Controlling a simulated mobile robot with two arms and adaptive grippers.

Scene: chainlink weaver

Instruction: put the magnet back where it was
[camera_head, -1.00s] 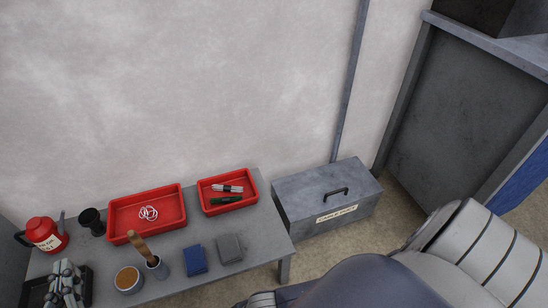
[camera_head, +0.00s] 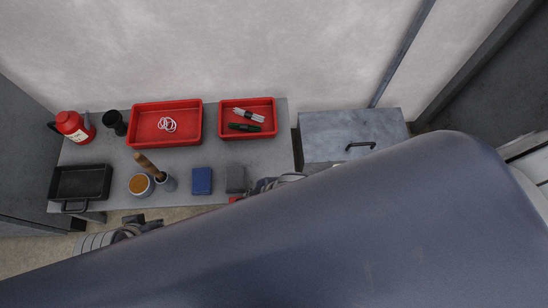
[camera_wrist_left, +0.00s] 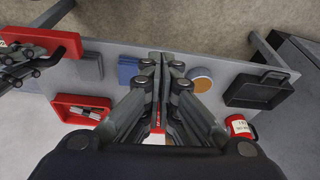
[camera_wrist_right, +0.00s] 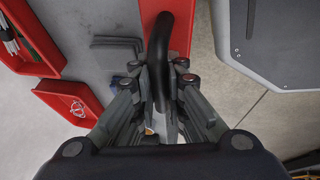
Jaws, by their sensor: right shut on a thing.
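The magnet, a red block with a black handle (camera_wrist_right: 157,60), is held by my right gripper (camera_wrist_right: 158,75); its red body (camera_wrist_right: 181,28) shows beyond the fingers. In the left wrist view the red body (camera_wrist_left: 42,38) sits at the upper left beside my right gripper. In the head view only a red sliver shows near the table's front right, and my arm hides most of the right gripper. My left gripper (camera_wrist_left: 163,57) is empty with its fingertips together. In the head view my left gripper (camera_head: 135,224) is low, by the table's front edge.
The grey table (camera_head: 215,155) carries two red trays (camera_head: 133,140) (camera_head: 223,128), a black tray (camera_head: 108,185), a red jug (camera_head: 75,127), a cup (camera_head: 140,186), a blue block (camera_head: 201,180) and a grey block (camera_head: 235,179). A grey metal box (camera_head: 330,150) stands at the right.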

